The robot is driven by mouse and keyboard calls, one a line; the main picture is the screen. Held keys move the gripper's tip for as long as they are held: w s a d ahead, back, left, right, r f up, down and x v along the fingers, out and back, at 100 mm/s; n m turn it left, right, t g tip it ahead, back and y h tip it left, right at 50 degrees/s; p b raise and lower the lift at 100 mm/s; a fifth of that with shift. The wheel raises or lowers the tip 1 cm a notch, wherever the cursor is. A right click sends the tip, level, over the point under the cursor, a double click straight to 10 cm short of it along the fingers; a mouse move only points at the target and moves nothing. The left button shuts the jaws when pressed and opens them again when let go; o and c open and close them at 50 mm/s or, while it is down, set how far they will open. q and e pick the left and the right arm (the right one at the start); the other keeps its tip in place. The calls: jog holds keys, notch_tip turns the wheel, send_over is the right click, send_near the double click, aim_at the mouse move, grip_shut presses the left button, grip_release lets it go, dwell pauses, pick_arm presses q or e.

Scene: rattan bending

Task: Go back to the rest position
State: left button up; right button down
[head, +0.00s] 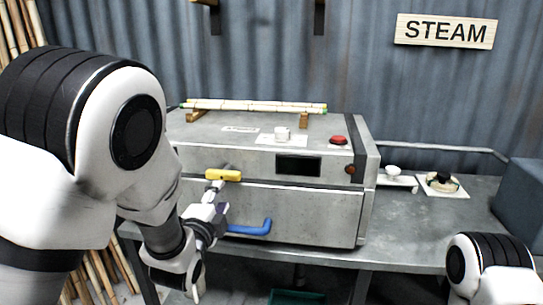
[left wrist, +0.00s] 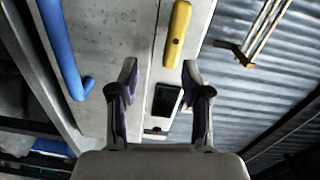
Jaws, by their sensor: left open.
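My left gripper (head: 213,190) is in front of the steel steam box (head: 300,215), just below its yellow handle (head: 223,175) in the head view. In the left wrist view the two fingers (left wrist: 160,78) stand apart with nothing held between them. The yellow handle (left wrist: 177,35) lies beyond the fingertips there, and the blue handle (left wrist: 62,50) is off to the left. In the head view the blue handle (head: 250,228) is right of the gripper, low on the box front. My right arm shows only as a link at the lower right; its gripper is out of view.
The box stands on a grey table (head: 430,215). Light rattan poles (head: 255,106) rest on wooden supports on its top, near a red button (head: 338,140). Small white items (head: 441,184) lie right of the box. A blue-grey block (head: 525,195) is at the far right.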

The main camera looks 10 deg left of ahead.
pick_arm(q)
jog(key=s+a+f+n+g, duration=0.1)
jog(key=s+a+f+g, duration=0.2)
jog(key=f, duration=0.8)
jog(key=s+f+n+g+y, duration=0.1)
jog(key=s+f+n+g, duration=0.15)
jog(key=s+f, duration=0.55)
jog(key=s+a+f+g, duration=0.2)
jog(key=f+g, duration=0.1)
jog(key=f, duration=1)
jog(key=s+f+n+g, duration=0.4)
jog(key=s+n, duration=0.3)
jog(key=s, duration=0.5)
jog(key=s+f+n+g, duration=0.5)
jog(key=s+n, duration=0.2)
jog(key=s, duration=0.5)
jog(key=shift+s+a+f, duration=0.2)
jog(key=shift+a+f, duration=0.05)
jog(key=shift+f, duration=0.15)
jog(key=shift+w, duration=0.1)
